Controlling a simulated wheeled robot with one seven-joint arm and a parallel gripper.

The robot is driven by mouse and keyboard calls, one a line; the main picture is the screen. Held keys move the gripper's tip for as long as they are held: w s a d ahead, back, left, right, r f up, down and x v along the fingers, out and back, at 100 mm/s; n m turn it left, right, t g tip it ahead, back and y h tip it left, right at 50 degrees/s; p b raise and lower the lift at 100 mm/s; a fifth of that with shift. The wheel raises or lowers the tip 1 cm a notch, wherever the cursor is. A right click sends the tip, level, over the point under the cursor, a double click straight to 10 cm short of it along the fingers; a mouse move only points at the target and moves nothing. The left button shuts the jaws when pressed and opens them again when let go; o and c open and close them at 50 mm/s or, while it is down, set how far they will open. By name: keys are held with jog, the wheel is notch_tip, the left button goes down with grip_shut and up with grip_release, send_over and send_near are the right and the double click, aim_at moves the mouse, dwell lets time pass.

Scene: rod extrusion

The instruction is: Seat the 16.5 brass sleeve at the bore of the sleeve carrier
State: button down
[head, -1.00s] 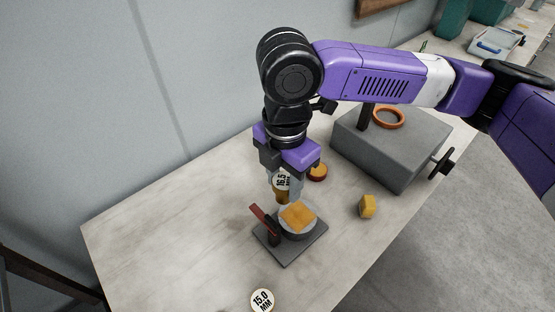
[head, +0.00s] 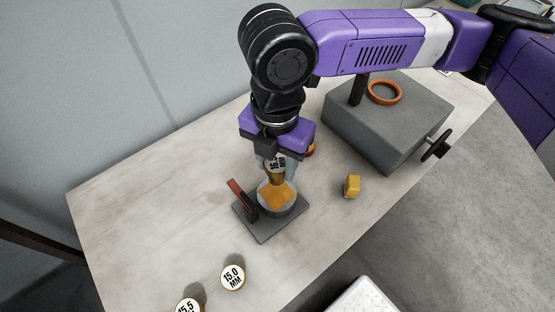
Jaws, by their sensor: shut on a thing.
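The 16.5 brass sleeve (head: 275,174) hangs below my gripper (head: 272,158), with a white tag marked 16.5 MM at its top. My gripper is shut on it. A small fixture, which looks like the sleeve carrier (head: 277,209), stands on a dark square plate with a red lever at its left. It is a round grey body with an orange-yellow square on top. The sleeve's lower end overlaps the back edge of that top in this view. I cannot tell whether they touch, and the bore is not clearly visible.
Discs tagged 15.0 MM (head: 233,277) and 15.5 (head: 187,306) lie at the front. A yellow block (head: 352,186) sits right of the fixture. A grey box (head: 372,130) with an orange ring (head: 384,92) and side crank stands behind. A red-orange piece is partly hidden behind my gripper.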

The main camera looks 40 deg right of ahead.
aim_at(277, 179)
jog(key=shift+f+b, duration=1.9)
jog(key=shift+f, duration=1)
jog(key=shift+f+b, duration=1)
jog(key=shift+f, duration=0.9)
jog(key=c, duration=0.7)
grip_release()
jog(key=shift+r+p, duration=0.45)
jog(key=shift+r, duration=3.5)
